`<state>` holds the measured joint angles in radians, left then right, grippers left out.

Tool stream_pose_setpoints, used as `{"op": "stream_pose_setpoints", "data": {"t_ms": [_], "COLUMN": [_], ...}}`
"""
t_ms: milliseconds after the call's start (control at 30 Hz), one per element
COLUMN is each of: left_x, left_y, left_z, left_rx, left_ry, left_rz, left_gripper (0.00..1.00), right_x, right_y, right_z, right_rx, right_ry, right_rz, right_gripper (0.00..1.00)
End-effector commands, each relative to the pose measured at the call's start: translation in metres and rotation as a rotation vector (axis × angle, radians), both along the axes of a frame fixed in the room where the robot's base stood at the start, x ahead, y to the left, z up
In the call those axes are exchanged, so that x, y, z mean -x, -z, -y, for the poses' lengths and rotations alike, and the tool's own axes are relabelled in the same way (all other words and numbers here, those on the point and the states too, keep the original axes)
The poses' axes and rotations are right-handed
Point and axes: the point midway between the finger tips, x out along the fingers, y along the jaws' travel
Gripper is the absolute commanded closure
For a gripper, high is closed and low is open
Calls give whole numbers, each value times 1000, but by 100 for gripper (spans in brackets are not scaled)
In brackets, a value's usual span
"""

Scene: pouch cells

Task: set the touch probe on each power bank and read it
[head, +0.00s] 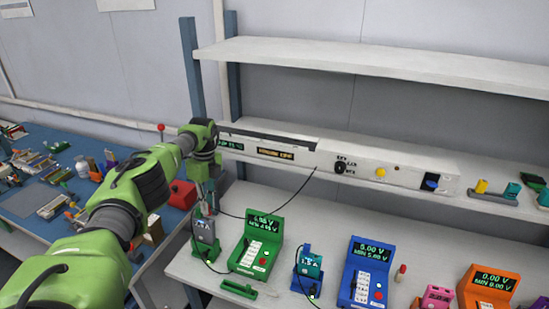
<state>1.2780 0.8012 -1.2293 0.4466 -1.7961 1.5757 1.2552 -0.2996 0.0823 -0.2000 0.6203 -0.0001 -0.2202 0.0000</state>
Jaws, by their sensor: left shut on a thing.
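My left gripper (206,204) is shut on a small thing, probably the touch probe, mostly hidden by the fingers. It is low over the grey power bank (205,239) at the left; I cannot tell whether they touch. A black cable runs from the gripper up to the shelf unit. A teal power bank (310,265) stands between the green meter (262,230) and the blue meter (372,251). A pink power bank (436,297) stands left of the orange meter (491,279). The green display is lit but small, the blue appears to read 5.00 V, the orange 0.00 V. My right gripper is out of view.
A long white unit (400,177) with a knob and buttons runs along the back of the bench. A shelf (380,66) hangs above it. A green bracket-like piece (239,289) lies at the front. A blue table (60,150) with clutter stands at the left.

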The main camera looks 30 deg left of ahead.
Motion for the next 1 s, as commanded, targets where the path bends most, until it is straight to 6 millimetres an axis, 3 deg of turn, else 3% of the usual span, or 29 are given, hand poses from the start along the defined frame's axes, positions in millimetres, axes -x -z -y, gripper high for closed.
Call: {"op": "stream_pose_setpoints", "data": {"t_ms": [200, 1000], "left_x": [0, 1], "left_y": [18, 24], "left_z": [1, 1], "left_rx": [0, 0], "left_ry": [0, 0], "left_rz": [0, 0], "left_gripper": [100, 100], "right_x": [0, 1], "right_y": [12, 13], "right_z": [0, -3], "right_rx": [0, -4], "right_ry": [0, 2], "right_rz": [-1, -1], "right_gripper": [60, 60]}}
